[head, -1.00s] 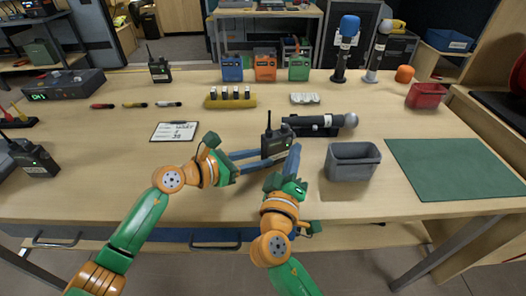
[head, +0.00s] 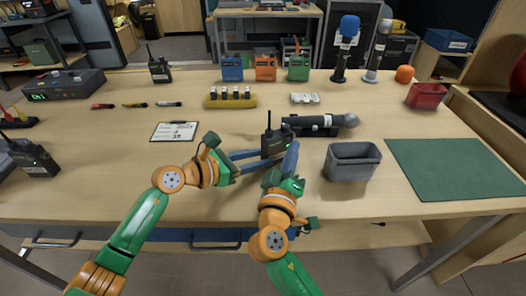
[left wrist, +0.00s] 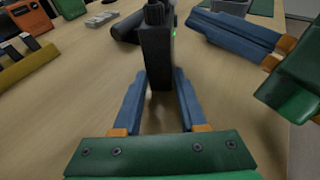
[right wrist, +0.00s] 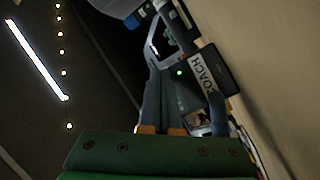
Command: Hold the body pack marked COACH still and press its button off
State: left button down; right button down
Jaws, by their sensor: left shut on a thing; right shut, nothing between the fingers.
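The black body pack (head: 273,143) stands upright on the table near the middle, its antenna up. The COACH label shows on the pack (right wrist: 214,69) in the right wrist view, with a small lit green light beside it. My left gripper (head: 261,153) is shut on the pack from the left; its blue fingers flank the pack (left wrist: 158,50) in the left wrist view. My right gripper (head: 291,147) is shut and empty, its fingertips close to the pack's right side. I cannot tell whether they touch it. The button itself is not clear.
A grey bin (head: 352,163) stands right of my right gripper. A microphone (head: 322,123) lies in a dark holder behind the pack. A clipboard (head: 174,131) lies to the left. Another body pack (head: 33,157) is at the far left. A green mat (head: 455,170) covers the right side.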

jog(key=shift+w+a+r, duration=0.15)
jog(key=shift+w+r, duration=0.05)
jog(key=shift+w, duration=0.25)
dwell(0.6)
jog(key=shift+s, duration=0.95)
jog(key=shift+a, duration=0.1)
jog(key=s, duration=0.2)
jog(key=s+d, duration=0.2)
jog(key=s, duration=0.1)
jog(key=shift+s+d+r, duration=0.1)
jog(key=shift+s+d, duration=0.05)
jog(key=shift+s, duration=0.15)
dwell(1.4)
